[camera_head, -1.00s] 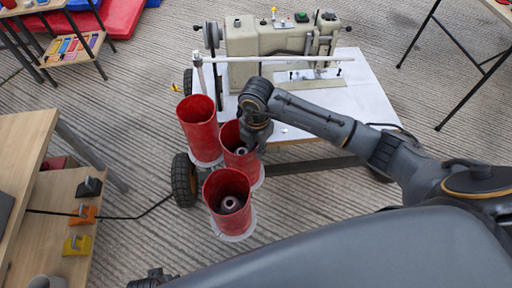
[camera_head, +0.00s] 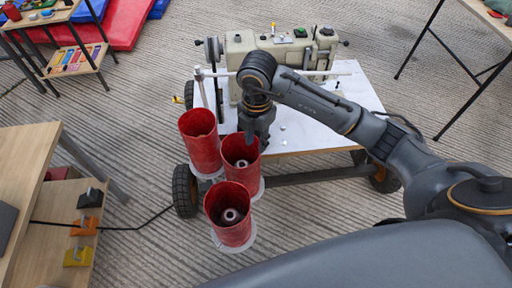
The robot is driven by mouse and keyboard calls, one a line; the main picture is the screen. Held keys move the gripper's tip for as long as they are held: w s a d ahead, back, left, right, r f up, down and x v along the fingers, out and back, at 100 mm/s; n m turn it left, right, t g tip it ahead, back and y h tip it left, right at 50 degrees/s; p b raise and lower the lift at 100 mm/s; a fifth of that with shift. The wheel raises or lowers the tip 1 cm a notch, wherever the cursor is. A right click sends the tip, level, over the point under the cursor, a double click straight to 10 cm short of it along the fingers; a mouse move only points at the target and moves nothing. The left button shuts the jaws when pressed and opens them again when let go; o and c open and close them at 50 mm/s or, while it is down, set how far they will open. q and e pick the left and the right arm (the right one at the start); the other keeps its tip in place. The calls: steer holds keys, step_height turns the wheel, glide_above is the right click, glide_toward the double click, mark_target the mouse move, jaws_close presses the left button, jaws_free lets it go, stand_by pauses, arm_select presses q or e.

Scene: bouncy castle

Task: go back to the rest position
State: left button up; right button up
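My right gripper (camera_head: 257,137) points down at the rim of the middle red tube (camera_head: 236,158), on its right side. Its two dark fingers look spread, with nothing seen between them. The front red tube (camera_head: 226,228) and the rear red tube (camera_head: 201,158) stand beside the middle one. A small round piece shows inside the front and middle tubes; the bottom of the rear tube is dark. My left gripper is not in view.
A wooden table (camera_head: 25,150) and a lower shelf with coloured clips stand at left.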

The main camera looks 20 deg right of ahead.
steer(key=shift+r, duration=0.6)
